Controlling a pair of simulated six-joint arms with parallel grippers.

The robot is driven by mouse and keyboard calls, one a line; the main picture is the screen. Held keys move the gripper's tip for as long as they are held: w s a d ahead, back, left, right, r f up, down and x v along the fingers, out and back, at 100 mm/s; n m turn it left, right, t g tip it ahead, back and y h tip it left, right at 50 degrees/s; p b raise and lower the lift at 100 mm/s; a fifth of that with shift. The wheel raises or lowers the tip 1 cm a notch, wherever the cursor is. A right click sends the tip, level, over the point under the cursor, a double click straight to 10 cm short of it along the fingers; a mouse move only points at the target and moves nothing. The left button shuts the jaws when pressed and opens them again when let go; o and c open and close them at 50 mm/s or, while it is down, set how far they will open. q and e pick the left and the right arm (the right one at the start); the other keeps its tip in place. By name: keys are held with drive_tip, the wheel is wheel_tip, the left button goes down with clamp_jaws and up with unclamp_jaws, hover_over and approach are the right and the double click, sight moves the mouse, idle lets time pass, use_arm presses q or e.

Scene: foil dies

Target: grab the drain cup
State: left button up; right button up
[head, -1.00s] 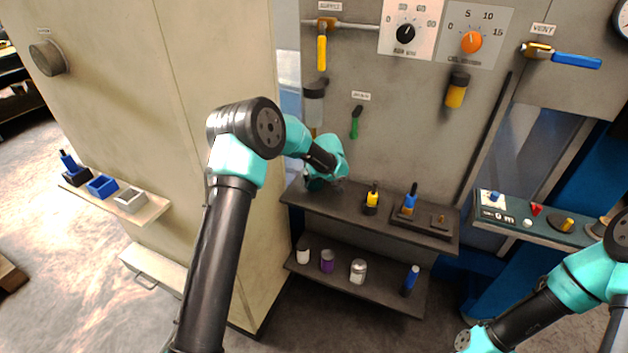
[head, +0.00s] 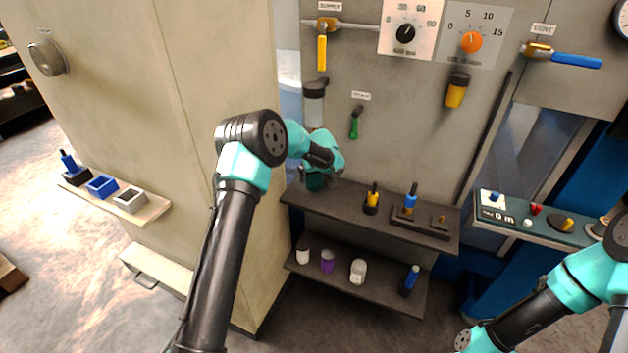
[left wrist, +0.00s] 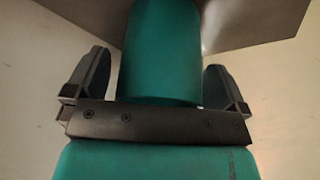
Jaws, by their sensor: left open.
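The drain cup appears to be the dark teal cup (head: 314,182) at the left end of the upper shelf, under the clear-bodied drain fitting. My left gripper (head: 323,176) is right at it, partly covering it. In the left wrist view a teal cylinder (left wrist: 160,45), which looks like this cup, stands between the two black fingers of the left gripper (left wrist: 155,80). The fingers are open, one on each side, with a visible gap to the cylinder. My right arm shows at the lower right of the head view; its fingers do not show.
The dark upper shelf (head: 345,207) also carries a yellow-topped bottle (head: 371,200) and a blue-handled piece (head: 410,200) to the right. Several small containers stand on the lower shelf (head: 335,279). A green-handled lever (head: 354,125) hangs above. The cream cabinet (head: 230,120) is close on the left.

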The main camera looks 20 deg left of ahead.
use_arm(q)
drive_tip(key=shift+c, duration=0.2)
drive_tip(key=c, duration=1.1)
drive_tip(key=shift+o, duration=0.2)
